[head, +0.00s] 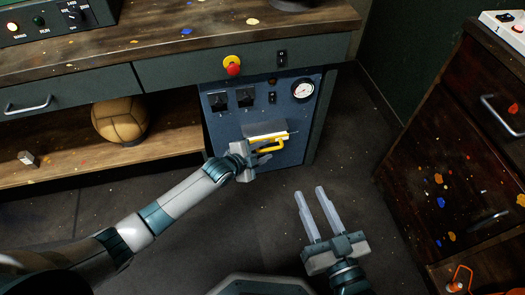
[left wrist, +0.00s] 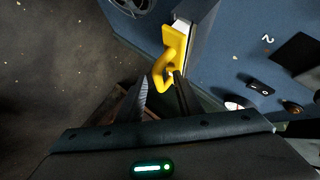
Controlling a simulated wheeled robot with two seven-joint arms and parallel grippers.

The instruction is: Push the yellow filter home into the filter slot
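The yellow filter (head: 270,144) with its loop handle sits at the filter slot (head: 262,128) in the blue panel. In the left wrist view the filter (left wrist: 173,45) has its yellow front standing out from the grey slot housing (left wrist: 199,35), with a strip of white between them. My left gripper (head: 264,154) is at the handle. In the left wrist view its fingers (left wrist: 162,88) are apart, with the handle's end near and partly between the tips; contact is unclear. My right gripper (head: 319,208) is open and empty above the floor, right of the panel.
The blue panel (head: 222,122) carries knobs, switches and a gauge (head: 302,90). A red button (head: 232,66) on yellow sticks out above it. A leather ball (head: 120,120) rests on the shelf at left. A wooden cabinet (head: 455,165) stands at right; the floor between is clear.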

